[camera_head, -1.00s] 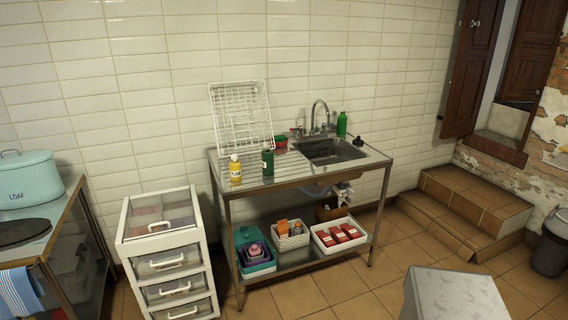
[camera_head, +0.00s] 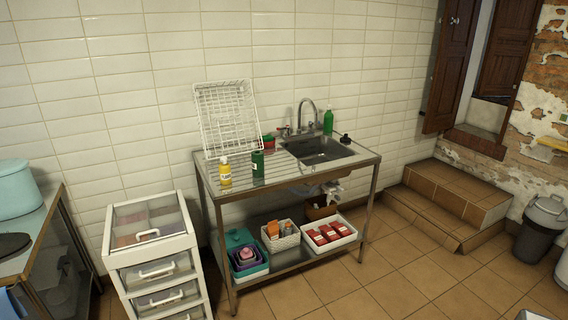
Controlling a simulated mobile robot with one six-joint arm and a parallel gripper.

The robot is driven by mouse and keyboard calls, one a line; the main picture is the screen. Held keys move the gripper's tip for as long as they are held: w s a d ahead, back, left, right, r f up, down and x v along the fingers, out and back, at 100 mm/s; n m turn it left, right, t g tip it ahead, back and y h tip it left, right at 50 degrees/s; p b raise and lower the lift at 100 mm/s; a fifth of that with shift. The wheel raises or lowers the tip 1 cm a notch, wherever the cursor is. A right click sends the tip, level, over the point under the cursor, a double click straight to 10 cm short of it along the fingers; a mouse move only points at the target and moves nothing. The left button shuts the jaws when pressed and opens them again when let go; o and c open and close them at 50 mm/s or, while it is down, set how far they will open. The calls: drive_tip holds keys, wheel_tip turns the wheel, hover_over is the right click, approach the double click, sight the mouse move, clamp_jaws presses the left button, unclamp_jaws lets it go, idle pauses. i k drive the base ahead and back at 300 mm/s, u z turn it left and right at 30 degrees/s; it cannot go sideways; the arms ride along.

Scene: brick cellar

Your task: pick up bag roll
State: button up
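I cannot pick out a bag roll for certain. A steel sink table (camera_head: 283,184) stands against the tiled wall. On its lower shelf (camera_head: 292,262) are a teal tub (camera_head: 250,270) with nested containers, a white basket (camera_head: 284,241) with small orange items, a white tray (camera_head: 343,242) holding red packs (camera_head: 322,235), and a brown box (camera_head: 319,212). The contents are too small to identify fully. My gripper is not in view.
A yellow bottle (camera_head: 225,172), green bottles (camera_head: 257,164) and a white wire rack (camera_head: 227,118) stand on the sink table. White drawers (camera_head: 152,246) stand left of it. Tiled steps (camera_head: 450,197) and a grey bin (camera_head: 541,228) are at right. The floor (camera_head: 420,280) in front is open.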

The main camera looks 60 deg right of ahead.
sight(257, 156)
drive_tip(key=z, duration=0.95)
drive_tip(key=i, duration=0.95)
drive_tip(key=z, duration=0.05)
drive_tip(key=k, duration=0.9)
drive_tip(key=u, duration=0.15)
